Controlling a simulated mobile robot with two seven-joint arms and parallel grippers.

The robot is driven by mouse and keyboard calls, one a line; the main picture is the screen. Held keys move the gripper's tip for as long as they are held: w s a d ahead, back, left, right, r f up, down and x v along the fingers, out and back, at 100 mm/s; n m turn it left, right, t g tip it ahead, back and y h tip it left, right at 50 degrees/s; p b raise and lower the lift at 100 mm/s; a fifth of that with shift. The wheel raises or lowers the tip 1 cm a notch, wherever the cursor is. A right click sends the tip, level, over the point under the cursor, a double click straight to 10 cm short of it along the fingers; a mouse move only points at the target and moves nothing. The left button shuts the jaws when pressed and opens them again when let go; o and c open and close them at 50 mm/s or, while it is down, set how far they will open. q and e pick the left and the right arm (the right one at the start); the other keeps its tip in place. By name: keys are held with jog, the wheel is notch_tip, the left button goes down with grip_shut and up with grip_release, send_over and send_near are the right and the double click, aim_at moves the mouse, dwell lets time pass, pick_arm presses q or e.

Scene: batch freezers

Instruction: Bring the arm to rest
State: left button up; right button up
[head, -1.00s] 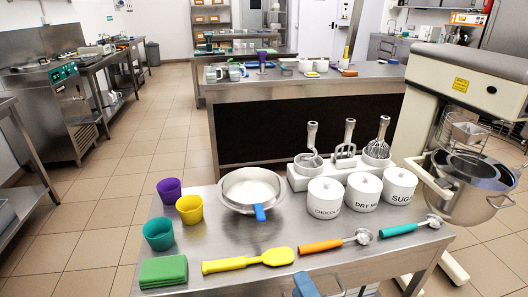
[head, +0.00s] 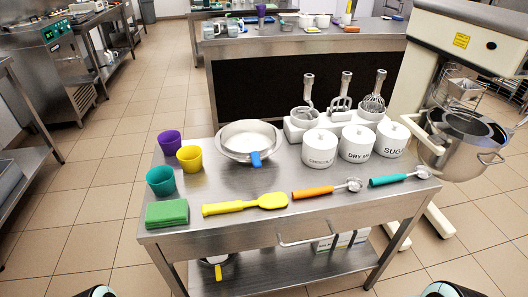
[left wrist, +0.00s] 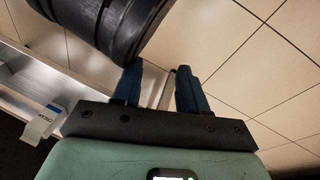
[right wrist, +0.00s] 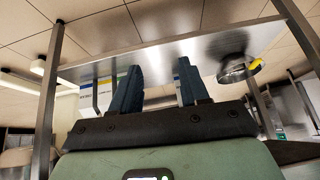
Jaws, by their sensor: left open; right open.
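My left gripper (left wrist: 160,88) shows in the left wrist view with its two blue fingers apart and nothing between them. A dark ribbed cylinder, which may be part of my own body, is close by it. My right gripper (right wrist: 158,88) shows in the right wrist view, also open and empty, facing the underside and legs of the steel table from below. In the head view neither gripper's fingers show; only small parts of my arms reach in at the bottom edge.
The steel table (head: 240,230) stands ahead with a green sponge (head: 167,213), a yellow spatula (head: 245,204), cups, a bowl (head: 250,140) and white canisters (head: 320,150). A mixer (head: 465,130) stands at right. Floor (head: 80,220) is clear on the left.

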jog(key=s+d+f+m+g, duration=0.2)
jog(key=s+f+m+g, duration=0.2)
jog(key=s+f+m, duration=0.5)
pick_arm(q)
jog(key=s+d+r+g+p, duration=0.1)
jog(key=s+d+r+p, duration=0.1)
jog(key=r+p, duration=0.5)
jog(key=s+d+r+g+h+p, duration=0.1)
jog(key=s+r+p, duration=0.2)
jog(key=r+p, duration=0.4)
jog(key=s+d+r+m+g+p, duration=0.1)
jog(key=s+d+r+p, duration=0.1)
jog(key=r+p, duration=0.5)
jog(key=shift+s+d+r+g+h+p, duration=0.35)
jog(key=shift+s+r, duration=0.4)
jog(key=shift+r, duration=0.2)
pick_arm(e)
jog(key=s+a+r+n+g, duration=0.1)
jog(key=s+a+r, duration=0.1)
jog(key=r, duration=0.5)
jog(key=s+a+r+n+g+y, duration=0.1)
jog(key=s+a+r, duration=0.1)
jog(key=s+r, duration=0.2)
jog(key=s+a+r+n+g, duration=0.1)
jog(key=s+a+r, duration=0.1)
jog(key=r, duration=0.8)
jog(key=shift+s+r+y, duration=0.15)
jog(key=shift+s+y, duration=0.25)
jog(key=shift+s, duration=0.4)
